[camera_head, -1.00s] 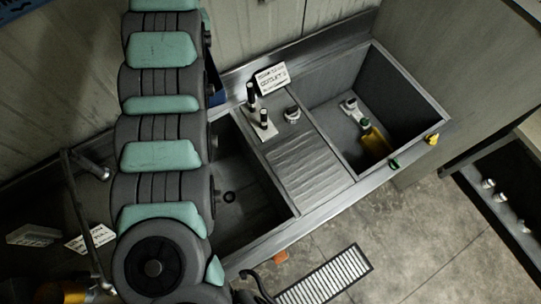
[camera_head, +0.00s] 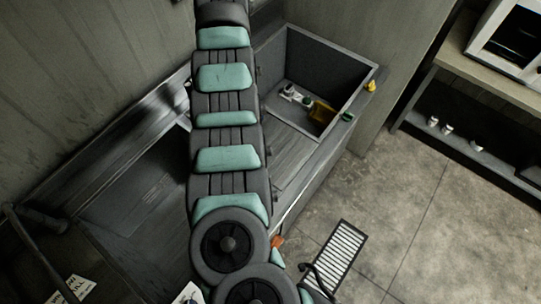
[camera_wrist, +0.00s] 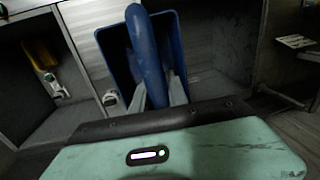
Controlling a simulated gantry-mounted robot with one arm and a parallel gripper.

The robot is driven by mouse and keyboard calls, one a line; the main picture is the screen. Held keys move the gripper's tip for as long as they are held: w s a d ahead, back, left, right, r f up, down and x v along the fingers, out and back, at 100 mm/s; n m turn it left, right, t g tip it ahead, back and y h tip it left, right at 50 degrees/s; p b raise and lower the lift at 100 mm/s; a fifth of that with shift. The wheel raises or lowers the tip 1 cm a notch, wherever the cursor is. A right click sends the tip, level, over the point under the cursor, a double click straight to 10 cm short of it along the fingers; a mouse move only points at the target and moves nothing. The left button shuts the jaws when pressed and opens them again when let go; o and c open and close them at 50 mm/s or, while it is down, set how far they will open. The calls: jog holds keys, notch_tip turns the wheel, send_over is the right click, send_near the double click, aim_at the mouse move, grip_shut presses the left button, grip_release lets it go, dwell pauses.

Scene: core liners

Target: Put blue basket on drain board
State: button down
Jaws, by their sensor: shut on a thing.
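The blue basket (camera_wrist: 123,76) shows in the wrist view, with its thick blue handle (camera_wrist: 147,50) rising toward the camera. My gripper (camera_wrist: 160,97) is shut on the basket, its grey fingers at the handle; the exact contact is partly hidden. The drain board (camera_head: 292,157) is the grey ridged panel beside the right basin, partly covered by my arm in the head view. In the wrist view the drain board (camera_wrist: 88,42) shows as a lighter strip left of the basket. The basket overlaps its edge there; I cannot tell whether they touch. The head view hides the basket and gripper.
The right basin (camera_head: 318,62) holds a yellow bottle (camera_head: 321,113) and small white items. A yellow item (camera_head: 370,86) and a green item (camera_head: 348,117) sit on its rim. A dark basin (camera_wrist: 222,45) lies right of the basket in the wrist view. A floor grate (camera_head: 336,254) lies in front.

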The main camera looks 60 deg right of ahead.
jog(key=s+d+f+b, duration=0.2)
jog(key=s+d+f, duration=0.4)
jog(key=s+d, duration=0.55)
notch_tip(320, 180, down, 19)
jog(key=s+a+b, duration=0.1)
jog(key=a, duration=0.1)
jog(key=shift+f+m, duration=0.15)
jog(key=shift+m, duration=0.15)
jog(key=shift+f+b, duration=0.15)
jog(key=shift+b, duration=0.25)
jog(key=c, duration=1.8)
grip_release()
jog(key=shift+f, duration=0.1)
jog(key=o, duration=0.5)
